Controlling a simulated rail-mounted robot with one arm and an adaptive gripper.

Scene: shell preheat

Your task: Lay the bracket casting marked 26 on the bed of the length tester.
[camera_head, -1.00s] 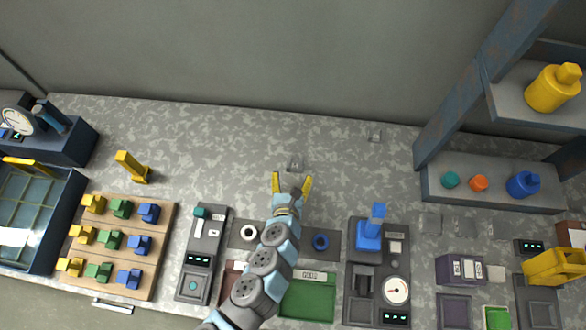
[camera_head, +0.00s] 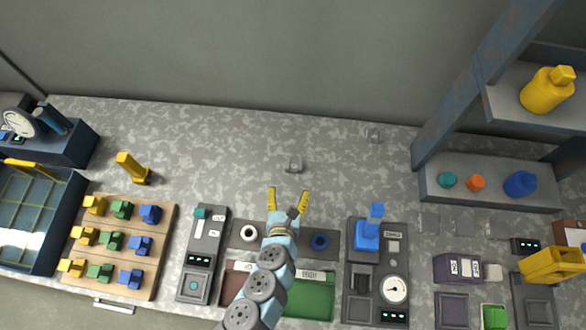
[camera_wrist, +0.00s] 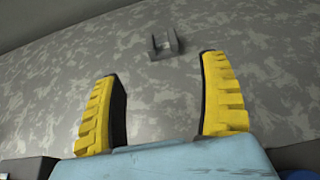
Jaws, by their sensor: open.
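My gripper (camera_head: 288,195) is open and empty over the middle of the bench; its yellow fingers also show in the wrist view (camera_wrist: 158,75). A small grey U-shaped piece (camera_head: 293,165) lies on the bench just beyond the fingertips, also in the wrist view (camera_wrist: 165,46). A similar grey piece (camera_head: 373,135) lies farther back right. Several yellow, green and blue block-like castings stand on a wooden board (camera_head: 167,222) at left. No mark 26 is legible, so I cannot tell which piece bears it. A grey instrument with a slide (camera_head: 207,240) and one with a dial (camera_head: 396,290) flank my arm; I cannot tell which is the length tester.
A blue post (camera_head: 369,236) rises from the dial instrument. A green tray (camera_head: 310,300) lies partly behind my arm. Shelving (camera_head: 490,185) with bottles borders the right. The back middle of the bench is mostly clear.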

